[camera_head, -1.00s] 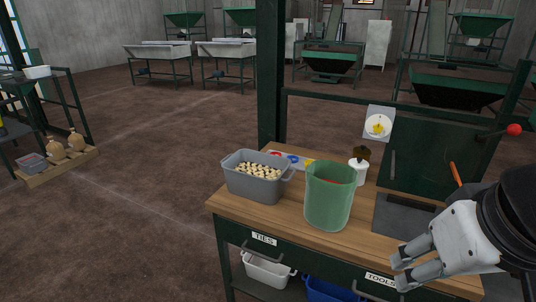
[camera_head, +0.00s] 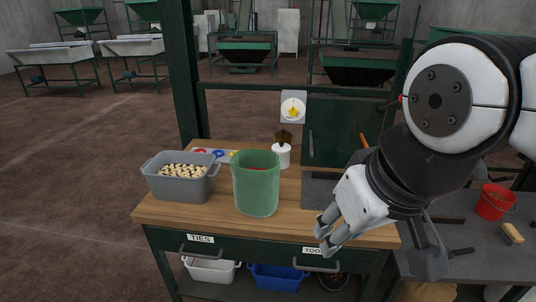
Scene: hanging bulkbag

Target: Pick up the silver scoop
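I cannot make out a silver scoop in this view; it may be hidden or outside the picture. My gripper (camera_head: 326,232) is at the right front of the wooden workbench (camera_head: 210,216), above the drawer labelled TOOLS. Its two fingers point left and down and are apart, with nothing seen between them. My arm covers part of the bench's right end and the area behind it.
A grey bin of pale pieces (camera_head: 180,188) and a green container (camera_head: 256,185) stand on the bench, with a white bottle (camera_head: 281,156) behind. A grey table (camera_head: 440,240) at right holds a red bucket (camera_head: 494,203), a brush (camera_head: 512,233) and dark tools.

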